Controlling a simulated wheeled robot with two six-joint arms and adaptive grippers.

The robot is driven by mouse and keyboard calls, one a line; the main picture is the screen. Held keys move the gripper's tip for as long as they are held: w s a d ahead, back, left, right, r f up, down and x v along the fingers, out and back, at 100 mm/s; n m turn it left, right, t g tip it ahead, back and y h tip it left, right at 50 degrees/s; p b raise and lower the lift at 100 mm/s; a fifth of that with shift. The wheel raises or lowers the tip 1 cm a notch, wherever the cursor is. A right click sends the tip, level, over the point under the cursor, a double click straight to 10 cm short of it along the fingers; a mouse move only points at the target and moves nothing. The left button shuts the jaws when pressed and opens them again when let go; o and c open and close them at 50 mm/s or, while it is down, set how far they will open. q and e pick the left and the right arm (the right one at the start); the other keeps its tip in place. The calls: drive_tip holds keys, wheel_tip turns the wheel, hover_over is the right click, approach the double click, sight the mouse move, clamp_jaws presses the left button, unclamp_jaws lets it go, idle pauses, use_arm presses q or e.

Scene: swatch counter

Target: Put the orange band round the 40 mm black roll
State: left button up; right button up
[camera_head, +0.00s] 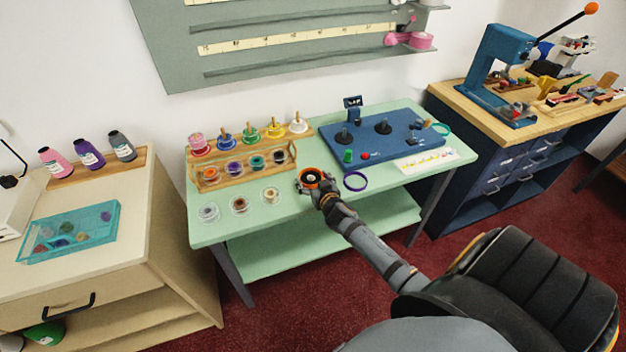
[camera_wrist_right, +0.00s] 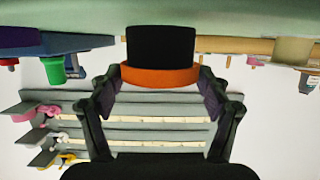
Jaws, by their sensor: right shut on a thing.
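The black roll (camera_wrist_right: 160,46) stands on the counter in the right wrist view, which is upside down. The orange band (camera_wrist_right: 160,77) is at the roll's upper end, away from the counter top. In the head view the orange band (camera_head: 308,173) shows as a ring with dark roll and a pale centre inside it. My right gripper (camera_head: 314,186) reaches in from the front right. In the wrist view its fingers (camera_wrist_right: 160,85) are on both sides of the band, shut on it. I cannot tell how far the band is down over the roll. My left gripper is out of view.
A purple ring (camera_head: 355,181) lies close to the right of my gripper. A wooden spool rack (camera_head: 245,173) stands to the left, with several clear spools in front. A blue board (camera_head: 400,148) with pegs is behind.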

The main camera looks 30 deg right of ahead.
sight(313, 182)
drive_tip(key=shift+f, duration=0.2)
idle(0.3)
drive_tip(key=o, duration=0.7)
wheel_tip(313, 182, up, 7)
drive_tip(key=p, duration=0.6)
drive_tip(key=shift+r, duration=0.15)
idle(0.3)
